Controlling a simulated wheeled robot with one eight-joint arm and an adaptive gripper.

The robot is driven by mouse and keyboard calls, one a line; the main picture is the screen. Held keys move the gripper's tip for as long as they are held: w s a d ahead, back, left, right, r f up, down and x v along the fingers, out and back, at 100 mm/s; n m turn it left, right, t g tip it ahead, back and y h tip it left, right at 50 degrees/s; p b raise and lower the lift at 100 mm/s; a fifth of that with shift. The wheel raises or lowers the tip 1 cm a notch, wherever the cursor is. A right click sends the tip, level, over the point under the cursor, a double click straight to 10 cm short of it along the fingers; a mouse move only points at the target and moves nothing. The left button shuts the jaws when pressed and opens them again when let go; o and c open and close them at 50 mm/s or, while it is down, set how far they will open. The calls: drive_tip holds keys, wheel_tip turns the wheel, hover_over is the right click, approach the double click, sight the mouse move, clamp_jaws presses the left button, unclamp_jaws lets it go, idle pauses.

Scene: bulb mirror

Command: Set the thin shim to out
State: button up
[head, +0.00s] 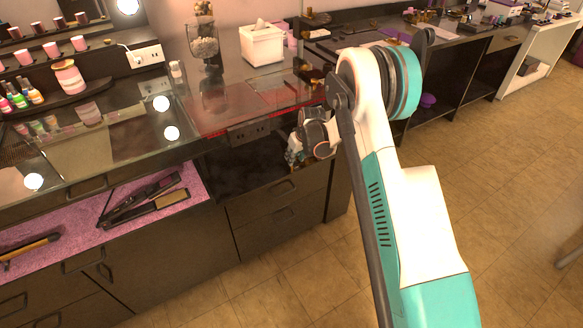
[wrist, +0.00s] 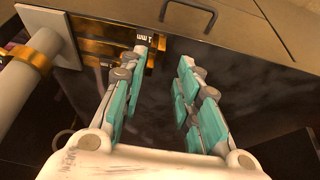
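In the wrist view, a small dark tab marked "1 mm" (wrist: 143,37) stands at the top, just beyond my left finger; it looks like the thin shim. It is beside gold-coloured blocks (wrist: 92,50). The finger hides part of this area, and I cannot tell how far the shim is in or out. My gripper (wrist: 162,60) is open, its teal-padded fingers apart with nothing between them. The left fingertip is close to the labelled tab; I cannot tell if they touch. In the head view my gripper (head: 294,152) is at the open dark recess under the counter, and the shim cannot be made out.
A pale cylinder with a square plate (wrist: 45,45) is left of my fingers in the wrist view. A drawer handle (wrist: 188,14) shows at the top. In the head view, the glass counter (head: 225,105) lies behind my gripper and drawers (head: 280,205) lie below.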

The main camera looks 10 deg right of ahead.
drive_tip(key=b+x, duration=0.2)
drive_tip(key=x, duration=0.5)
drive_tip(key=shift+w+f, duration=0.15)
drive_tip(key=shift+f, duration=0.15)
clamp_jaws()
